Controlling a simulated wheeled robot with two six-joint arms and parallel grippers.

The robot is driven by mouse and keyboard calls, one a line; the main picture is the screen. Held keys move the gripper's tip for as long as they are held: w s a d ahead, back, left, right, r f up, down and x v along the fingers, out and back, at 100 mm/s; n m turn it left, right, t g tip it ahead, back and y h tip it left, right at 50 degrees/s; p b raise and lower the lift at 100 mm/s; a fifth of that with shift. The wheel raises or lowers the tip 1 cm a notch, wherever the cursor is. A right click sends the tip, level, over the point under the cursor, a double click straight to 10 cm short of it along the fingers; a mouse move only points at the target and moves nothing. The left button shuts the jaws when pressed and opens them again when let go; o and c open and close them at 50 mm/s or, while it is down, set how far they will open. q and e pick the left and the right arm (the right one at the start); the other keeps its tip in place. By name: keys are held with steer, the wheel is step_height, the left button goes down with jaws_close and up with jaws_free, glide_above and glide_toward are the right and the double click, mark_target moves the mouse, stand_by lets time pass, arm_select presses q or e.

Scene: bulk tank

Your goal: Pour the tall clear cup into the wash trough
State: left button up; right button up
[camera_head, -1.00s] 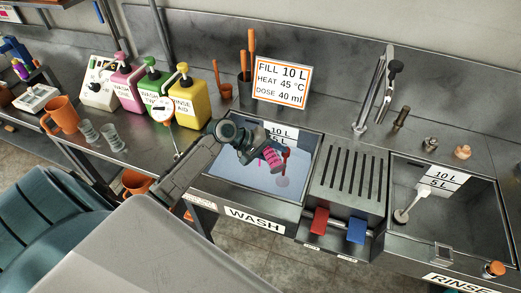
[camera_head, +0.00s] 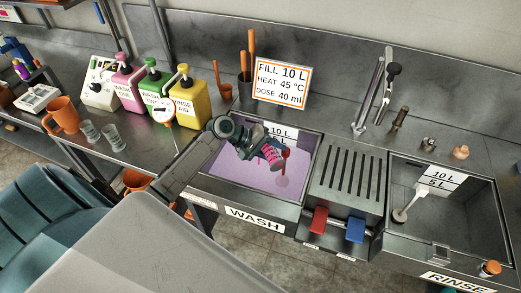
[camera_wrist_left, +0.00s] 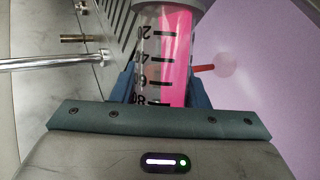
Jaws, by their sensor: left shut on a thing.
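The tall clear cup (camera_head: 273,156) has dark measure marks and pink liquid inside. It is tipped over the wash trough (camera_head: 304,158), mouth low. My left gripper (camera_head: 262,149) is shut on the cup. In the left wrist view the cup (camera_wrist_left: 165,55) lies between the blue jaws, with pink liquid along its right side and its mouth near the top edge. The liquid in the trough (camera_head: 232,164) is pale purple; it also fills the right of the left wrist view (camera_wrist_left: 275,100). My right gripper is not in view.
A red rod with a pale round end (camera_head: 282,181) is in the trough. A ribbed drainboard (camera_head: 349,180) and the rinse basin (camera_head: 460,215) lie to the right. Yellow (camera_head: 189,102), green and pink jugs stand left. A sign (camera_head: 282,82) stands behind the trough.

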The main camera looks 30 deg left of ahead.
arm_select(q)
steer(key=shift+r, duration=0.2)
stand_by(0.3)
steer(key=shift+a+f+n+g+h, duration=0.1)
steer(key=shift+f+n+g+h, duration=0.15)
steer(key=shift+n+h, duration=0.2)
